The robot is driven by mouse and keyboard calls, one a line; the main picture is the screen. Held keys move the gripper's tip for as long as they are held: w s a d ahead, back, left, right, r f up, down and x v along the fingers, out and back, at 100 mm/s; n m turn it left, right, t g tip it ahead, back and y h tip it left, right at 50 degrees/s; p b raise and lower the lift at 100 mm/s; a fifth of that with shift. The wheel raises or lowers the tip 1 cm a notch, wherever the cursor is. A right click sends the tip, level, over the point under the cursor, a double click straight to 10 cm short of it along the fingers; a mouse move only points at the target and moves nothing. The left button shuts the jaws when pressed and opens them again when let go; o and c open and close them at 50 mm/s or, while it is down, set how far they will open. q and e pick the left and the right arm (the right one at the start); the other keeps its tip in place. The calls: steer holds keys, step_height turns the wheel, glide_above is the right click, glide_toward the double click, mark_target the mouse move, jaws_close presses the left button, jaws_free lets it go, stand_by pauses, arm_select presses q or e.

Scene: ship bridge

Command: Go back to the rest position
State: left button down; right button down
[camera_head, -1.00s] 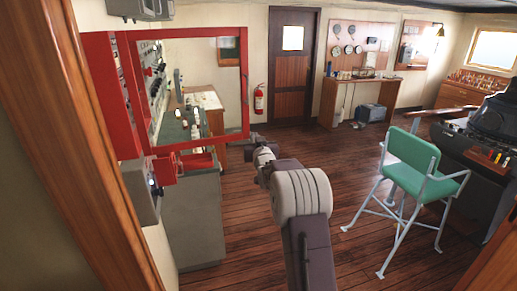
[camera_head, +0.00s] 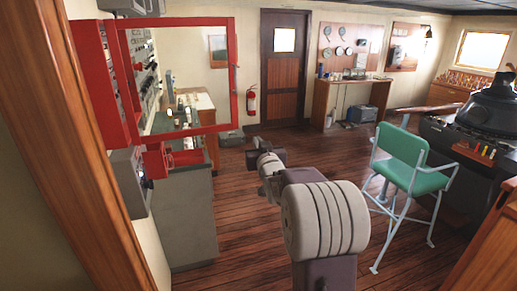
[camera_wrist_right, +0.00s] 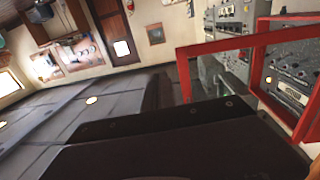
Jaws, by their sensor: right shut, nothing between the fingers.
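My right arm reaches up from the bottom middle of the head view, with its round grey joint large in front. My right gripper (camera_head: 264,156) is at the far end of the arm, small and partly hidden by my own wrist. It is shut and empty, over the open floor, to the right of the red-framed door (camera_head: 233,80). In the right wrist view a dark part of my gripper (camera_wrist_right: 180,130) fills the lower middle. My left gripper is in neither view.
A red wall box (camera_head: 98,85) has its framed door swung open at left, above a grey cabinet (camera_head: 190,225). A green chair (camera_head: 405,160) stands at right beside a dark console (camera_head: 490,135). A wooden post (camera_head: 75,150) is close at left. The middle floor is clear.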

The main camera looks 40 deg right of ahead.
steer(key=w+a+n+y, duration=0.2)
steer(key=a+y, duration=0.1)
steer(key=a, duration=0.7)
steer(key=s+a+f+n+g+y, duration=0.1)
steer(key=s+a+f+g+y, duration=0.25)
steer(key=a+f, duration=0.75)
steer(key=s+a+f+g, duration=0.2)
steer(key=s+f+g, duration=0.4)
steer(key=s+f, duration=0.3)
steer(key=s+a+f+n+g, duration=0.1)
steer(key=s+f+g, duration=0.5)
steer(key=s, duration=1.1)
step_height(320, 180, down, 4)
steer(key=shift+a+f, duration=0.25)
steer(key=shift+a, duration=0.15)
steer(key=shift+y, duration=0.25)
